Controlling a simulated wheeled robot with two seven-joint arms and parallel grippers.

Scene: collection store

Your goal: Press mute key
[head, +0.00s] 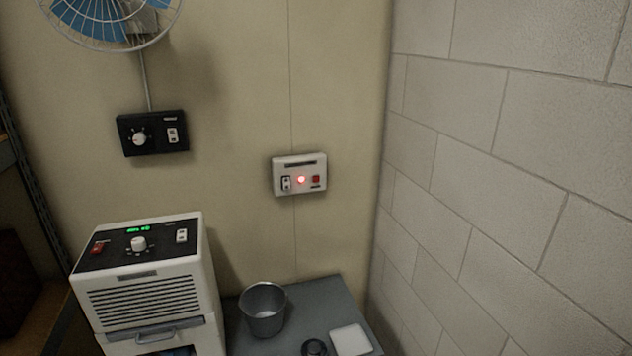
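A small white alarm-type panel (300,169) is fixed to the beige wall near the middle of the head view. The labels are too small to read, so I cannot tell by name which is the mute key. The panel face is unobstructed. Neither of my grippers is in view.
A white dehumidifier-like unit (145,280) with a lit green display stands lower left. A grey table (295,301) below the panel holds a metal bucket (263,310), a dark round object (314,347) and a white block (351,340). A black control box (153,133) and fan (110,20) are upper left. A block wall (500,150) bounds the right.

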